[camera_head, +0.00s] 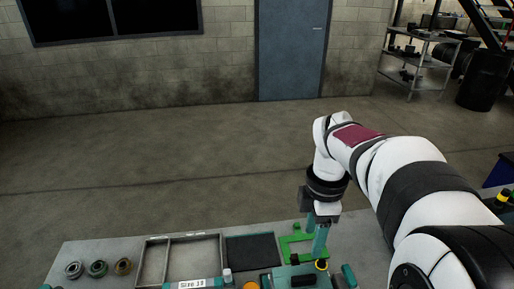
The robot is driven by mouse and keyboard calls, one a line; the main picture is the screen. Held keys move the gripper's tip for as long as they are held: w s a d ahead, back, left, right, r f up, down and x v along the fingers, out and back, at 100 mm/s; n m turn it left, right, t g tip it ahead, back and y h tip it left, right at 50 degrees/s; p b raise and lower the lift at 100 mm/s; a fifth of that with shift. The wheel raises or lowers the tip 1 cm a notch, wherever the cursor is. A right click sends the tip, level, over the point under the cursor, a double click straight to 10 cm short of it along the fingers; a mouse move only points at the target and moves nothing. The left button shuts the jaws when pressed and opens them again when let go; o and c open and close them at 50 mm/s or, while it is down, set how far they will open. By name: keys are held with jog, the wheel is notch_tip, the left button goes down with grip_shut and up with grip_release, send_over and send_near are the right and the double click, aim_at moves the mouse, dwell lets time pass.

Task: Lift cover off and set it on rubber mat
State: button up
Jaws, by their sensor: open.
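My gripper (318,240) points down over the right part of the bench, reached by my white arm from the right. Its jaws are open, though the fingertips are small and partly merge with the teal and green parts around them. A bright green angular frame (287,246) stands just left of the fingers; I cannot tell whether they touch. Dark green parts (290,271) lie below it at the picture's bottom edge, partly cut off. I cannot tell which of these is the cover. A flat black rubber mat (252,251) lies left of the green frame, and it looks bare.
A grey divided tray (167,239) stands left of the mat. Several ring-shaped parts (98,268) lie at the bench's left end. Bare bench shows around the tray.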

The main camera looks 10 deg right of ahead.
aim_at(304, 277)
jog(key=shift+n, duration=0.5)
notch_tip(304, 277, down, 16)
grip_shut()
jog(key=shift+w+r, duration=0.1)
dwell(1.0)
